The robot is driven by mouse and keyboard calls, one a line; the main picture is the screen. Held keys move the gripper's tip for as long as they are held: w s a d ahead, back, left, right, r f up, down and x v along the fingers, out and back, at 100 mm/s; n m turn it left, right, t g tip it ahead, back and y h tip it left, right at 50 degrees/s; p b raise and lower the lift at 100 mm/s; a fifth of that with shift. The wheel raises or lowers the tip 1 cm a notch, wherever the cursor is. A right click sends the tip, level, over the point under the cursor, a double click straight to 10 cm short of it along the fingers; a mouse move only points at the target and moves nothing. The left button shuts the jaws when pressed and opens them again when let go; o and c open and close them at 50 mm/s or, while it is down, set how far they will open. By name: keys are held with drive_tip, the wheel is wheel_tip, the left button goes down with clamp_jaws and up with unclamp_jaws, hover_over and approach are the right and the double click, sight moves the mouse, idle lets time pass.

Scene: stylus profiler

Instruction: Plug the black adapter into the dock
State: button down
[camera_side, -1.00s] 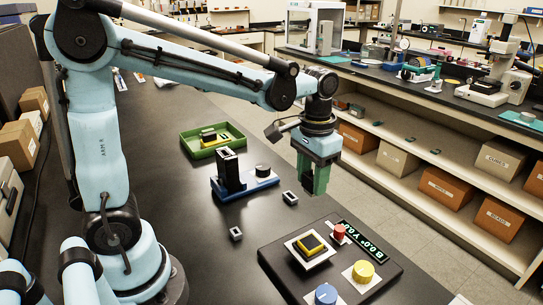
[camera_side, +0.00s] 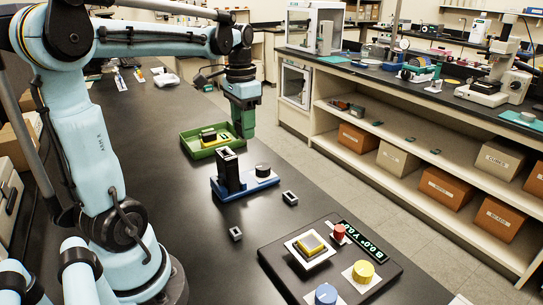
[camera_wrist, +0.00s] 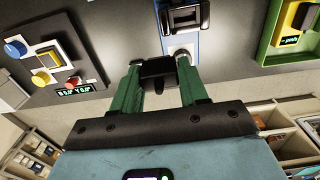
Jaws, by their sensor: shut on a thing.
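My gripper (camera_side: 243,125) hangs at the right side of the green tray in the side view. In the wrist view its green fingers (camera_wrist: 158,90) are closed on a small black block, which I take for the black adapter (camera_wrist: 157,72). In the side view the fingers hide it. A black upright holder with an opening at its top (camera_side: 228,170), perhaps the dock, stands on a blue base (camera_side: 255,184) in front of the gripper. It also shows at the top of the wrist view (camera_wrist: 186,18). The held block appears apart from it.
The green tray (camera_side: 192,149) holds a yellow and black unit (camera_side: 208,135). A grey cylinder (camera_side: 262,170) stands on the blue base. A dark panel (camera_side: 280,270) with knobs and a yellow block (camera_side: 310,245) is in front.

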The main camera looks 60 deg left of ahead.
drive_tip(key=s+a, duration=0.1)
drive_tip(key=s+a+r, duration=0.1)
drive_tip(key=s+a, duration=0.1)
drive_tip(key=a, duration=0.1)
drive_tip(key=shift+s+r, duration=0.2)
drive_tip(key=shift+r, duration=0.1)
drive_tip(key=shift+f, duration=2.55)
drive_tip(key=shift+f, duration=0.3)
drive_tip(key=shift+f, duration=0.7)
drive_tip(key=c, duration=0.5)
unclamp_jaws()
